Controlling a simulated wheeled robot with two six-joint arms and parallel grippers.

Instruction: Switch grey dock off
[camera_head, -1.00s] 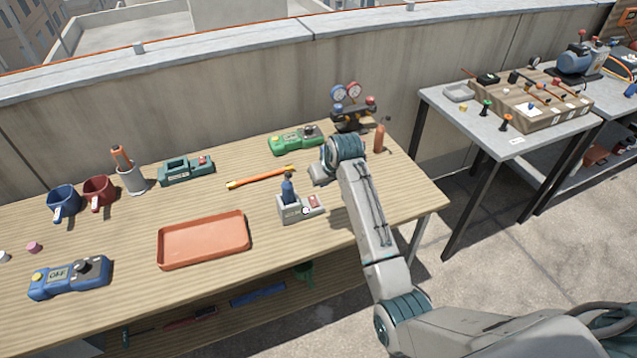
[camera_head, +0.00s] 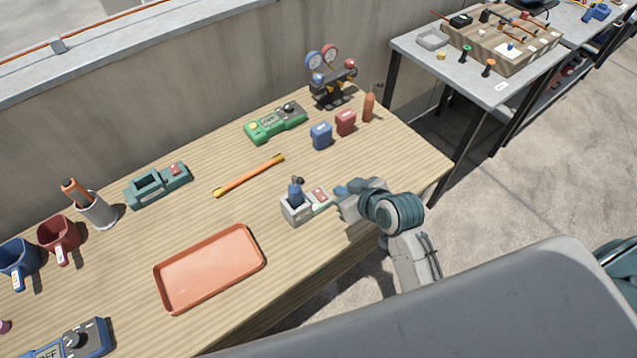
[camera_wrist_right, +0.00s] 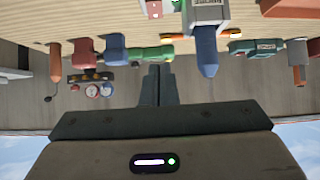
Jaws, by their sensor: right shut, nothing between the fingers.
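The grey dock (camera_head: 297,212) stands near the table's front edge, with a blue-handled tool (camera_head: 295,193) upright in it. A red switch (camera_head: 319,194) is on the dock's right part. My right gripper (camera_head: 342,190) is shut and empty, just right of the switch, its tips pointing left toward it. I cannot tell whether they touch. In the right wrist view, the shut fingers (camera_wrist_right: 159,72) are in the middle, the dock (camera_wrist_right: 208,13) is at the top with the blue tool (camera_wrist_right: 206,52), and a small green light (camera_wrist_right: 174,4) shows. My left gripper is out of view.
An orange tray (camera_head: 208,268) lies left of the dock, and an orange-yellow bar (camera_head: 248,175) behind it.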

